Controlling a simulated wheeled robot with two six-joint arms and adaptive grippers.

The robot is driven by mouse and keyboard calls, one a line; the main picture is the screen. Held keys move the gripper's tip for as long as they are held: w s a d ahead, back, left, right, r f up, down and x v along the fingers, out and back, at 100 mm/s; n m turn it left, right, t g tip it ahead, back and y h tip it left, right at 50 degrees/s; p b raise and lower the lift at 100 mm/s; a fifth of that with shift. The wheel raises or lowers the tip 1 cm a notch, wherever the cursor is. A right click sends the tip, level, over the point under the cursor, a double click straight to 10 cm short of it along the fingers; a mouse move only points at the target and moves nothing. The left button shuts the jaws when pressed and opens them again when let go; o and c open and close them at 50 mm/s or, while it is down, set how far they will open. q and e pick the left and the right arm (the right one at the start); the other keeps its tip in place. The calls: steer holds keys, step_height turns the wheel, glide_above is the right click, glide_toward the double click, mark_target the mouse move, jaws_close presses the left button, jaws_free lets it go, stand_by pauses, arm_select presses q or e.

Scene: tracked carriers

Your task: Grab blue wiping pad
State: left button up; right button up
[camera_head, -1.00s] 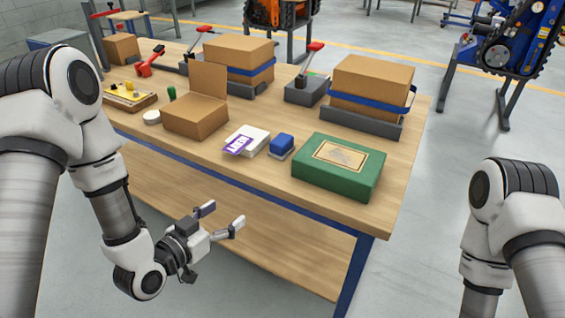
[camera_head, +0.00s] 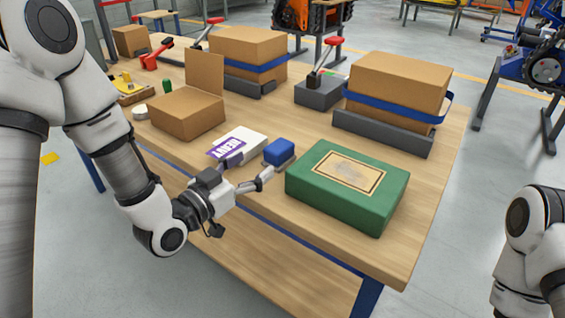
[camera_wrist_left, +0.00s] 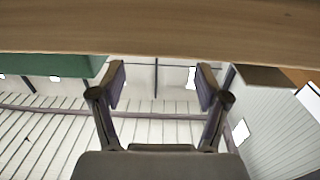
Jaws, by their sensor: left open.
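The blue wiping pad (camera_head: 279,151) sits on the wooden table, between a white packet with a purple label (camera_head: 236,146) and a green box (camera_head: 340,198). My left gripper (camera_head: 250,168) is open and empty at the table's front edge, its fingers pointing towards the pad. In the head view one finger overlaps the packet's near corner and the other reaches close to the pad's near side; contact cannot be told. In the left wrist view the open fingers (camera_wrist_left: 162,85) have nothing between them, and the pad does not show. My right gripper is out of view.
The table edge (camera_wrist_left: 160,30) spans the top of the left wrist view. An open carton (camera_head: 187,112) stands left of the packet. Strapped boxes (camera_head: 397,84) and a red-handled clamp (camera_head: 320,85) stand behind. Bare wood lies behind the pad.

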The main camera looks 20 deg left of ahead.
mark_target(269, 154)
arm_select(q)
steer(key=shift+w+d+f+b, duration=0.3)
steer(key=shift+w+b, duration=0.25)
steer(key=shift+b, duration=0.2)
steer(key=x, duration=0.5)
steer(key=shift+w, duration=0.15)
steer(key=shift+r, duration=0.1)
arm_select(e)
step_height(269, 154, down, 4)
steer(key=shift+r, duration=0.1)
arm_select(q)
steer(key=c, duration=1.3)
